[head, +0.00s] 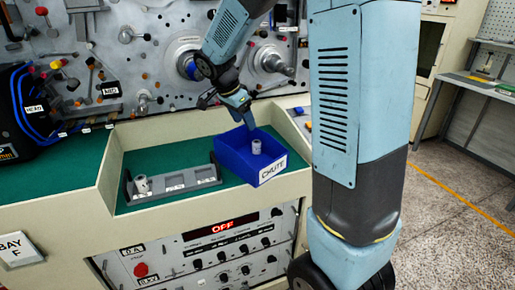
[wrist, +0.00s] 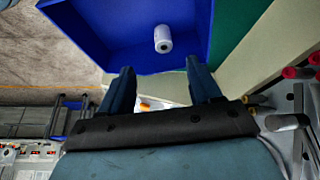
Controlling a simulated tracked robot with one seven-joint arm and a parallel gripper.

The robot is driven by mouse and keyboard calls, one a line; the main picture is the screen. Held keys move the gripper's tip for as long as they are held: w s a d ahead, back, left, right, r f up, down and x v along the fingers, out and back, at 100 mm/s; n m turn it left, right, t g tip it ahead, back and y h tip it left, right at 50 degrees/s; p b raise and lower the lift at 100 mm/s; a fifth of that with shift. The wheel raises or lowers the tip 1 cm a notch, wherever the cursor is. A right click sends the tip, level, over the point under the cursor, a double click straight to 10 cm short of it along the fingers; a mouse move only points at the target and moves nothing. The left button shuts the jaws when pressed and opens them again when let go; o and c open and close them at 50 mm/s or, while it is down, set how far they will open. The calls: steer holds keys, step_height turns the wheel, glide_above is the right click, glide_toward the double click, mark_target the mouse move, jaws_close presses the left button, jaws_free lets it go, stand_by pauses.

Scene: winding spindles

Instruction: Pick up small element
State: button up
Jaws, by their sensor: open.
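A small pale grey cylinder (head: 256,146) stands in the blue bin (head: 236,158) labelled "CHUTE". The same cylinder (wrist: 163,39) shows in the wrist view inside the blue bin (wrist: 105,25), beyond my fingertips and roughly midway between them. A second small grey cylinder (head: 142,185) sits at the left end of a grey rack (head: 203,184) on the green bench. My gripper (head: 252,126) is above the back of the bin, pointing down. In the wrist view my gripper (wrist: 160,71) is open, its two dark fingers apart with nothing between them.
The back panel (head: 180,60) with knobs and levers rises close behind the bench. The bench's pale raised edge (head: 110,170) runs around the green surface. A control panel reading "OFF" (head: 222,228) is below. Green surface (head: 170,155) is bare behind the rack.

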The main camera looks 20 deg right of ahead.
glide_above(254, 153)
steer(key=a, duration=0.1)
steer(key=f, duration=0.7)
steer(key=shift+s+a+f, duration=0.1)
steer(key=shift+s+f, duration=0.1)
steer(key=shift+f, duration=0.1)
steer(key=x, duration=0.5)
steer(key=shift+w+a, duration=0.2)
steer(key=shift+c, duration=0.4)
steer(key=c, duration=1)
steer(key=shift+o, duration=0.2)
